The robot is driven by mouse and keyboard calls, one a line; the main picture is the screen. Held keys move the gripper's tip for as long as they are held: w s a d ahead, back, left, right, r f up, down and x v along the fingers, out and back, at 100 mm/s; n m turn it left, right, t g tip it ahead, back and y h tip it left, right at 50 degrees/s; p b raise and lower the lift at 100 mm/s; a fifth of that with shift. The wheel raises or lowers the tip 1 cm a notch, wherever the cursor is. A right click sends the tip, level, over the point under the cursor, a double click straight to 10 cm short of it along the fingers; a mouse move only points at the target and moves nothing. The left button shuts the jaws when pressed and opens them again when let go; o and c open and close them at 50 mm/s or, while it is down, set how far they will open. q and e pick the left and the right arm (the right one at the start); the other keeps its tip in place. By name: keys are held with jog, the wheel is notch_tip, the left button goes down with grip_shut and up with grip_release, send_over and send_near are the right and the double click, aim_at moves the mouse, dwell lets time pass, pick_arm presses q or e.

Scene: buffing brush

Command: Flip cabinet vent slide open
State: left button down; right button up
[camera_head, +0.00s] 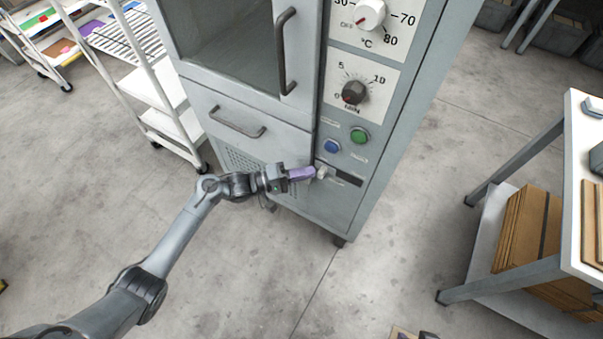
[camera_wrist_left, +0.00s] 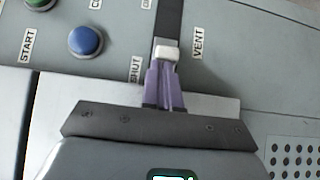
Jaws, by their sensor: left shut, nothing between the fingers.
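The vent slide is a small pale knob (camera_head: 322,172) on a dark slot (camera_head: 346,178) low on the cabinet's control panel. In the left wrist view the knob (camera_wrist_left: 167,52) sits toward the lower end of the visible slot (camera_wrist_left: 168,18), beside the printed words SHUT and VENT. My left gripper (camera_head: 312,172) has purple fingers, closed together with nothing between them. Its fingertips (camera_wrist_left: 164,72) are right at the knob's near side; I cannot tell whether they touch it. The slot below the knob is hidden by the fingers. My right gripper is not in view.
Above the slot are a blue button (camera_head: 331,146), a green button (camera_head: 358,136) and a dark dial (camera_head: 354,92). A drawer handle (camera_head: 237,122) juts out to the left. A white rack (camera_head: 165,95) stands left and a workbench (camera_head: 573,190) right.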

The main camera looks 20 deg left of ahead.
pick_arm(q)
jog(key=s+d+p, duration=0.1)
jog(key=d+p, duration=0.4)
jog(key=d, duration=0.3)
jog(key=shift+s+d, duration=0.15)
jog(key=shift+d, duration=0.05)
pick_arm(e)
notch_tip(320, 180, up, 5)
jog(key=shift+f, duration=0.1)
